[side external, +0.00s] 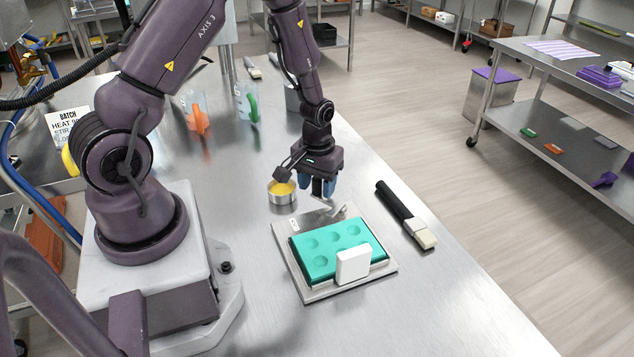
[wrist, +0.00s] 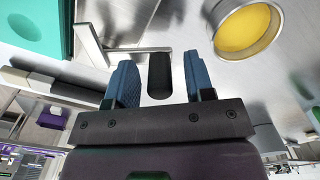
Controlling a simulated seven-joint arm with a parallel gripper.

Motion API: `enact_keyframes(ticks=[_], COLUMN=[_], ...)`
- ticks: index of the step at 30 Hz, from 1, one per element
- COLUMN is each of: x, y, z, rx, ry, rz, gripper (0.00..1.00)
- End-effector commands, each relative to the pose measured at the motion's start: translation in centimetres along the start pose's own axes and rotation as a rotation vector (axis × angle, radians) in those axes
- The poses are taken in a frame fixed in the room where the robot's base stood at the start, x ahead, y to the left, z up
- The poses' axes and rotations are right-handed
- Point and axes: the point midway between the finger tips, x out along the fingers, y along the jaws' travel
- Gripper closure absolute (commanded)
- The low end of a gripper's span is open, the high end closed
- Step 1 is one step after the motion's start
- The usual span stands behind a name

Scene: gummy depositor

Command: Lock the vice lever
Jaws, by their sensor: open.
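The vice is a flat metal plate (side external: 305,290) on the steel table, with a teal mould (side external: 338,249) lying on it. A white block (side external: 353,264) stands at the mould's near side. The metal lever (side external: 333,208) is at the vice's far end, partly hidden by my gripper. My gripper (side external: 318,189) points down over the lever with its blue fingers open. In the wrist view, a dark cylindrical grip (wrist: 159,77), seemingly the lever's handle, shows between the spread fingers with gaps on both sides. The mould (wrist: 35,25) is at upper left there.
A metal cup of yellow contents (side external: 282,192) stands left of my gripper, and shows at upper right in the wrist view (wrist: 245,30). A black-handled brush (side external: 405,214) lies right of the vice. Clear jugs with orange (side external: 198,117) and green (side external: 250,103) handles stand behind. The near table is clear.

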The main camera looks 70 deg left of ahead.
Motion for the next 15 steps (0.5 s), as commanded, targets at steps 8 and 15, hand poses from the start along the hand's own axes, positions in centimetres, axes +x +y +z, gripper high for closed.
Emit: enact_keyframes(ticks=[8,15], x=[-0.02,-0.04], y=[-0.01,-0.01], z=[-0.01,0.00], rx=[0.000,0.000], ry=[0.000,0.000], rz=[0.000,0.000], gripper=[0.72,1.00])
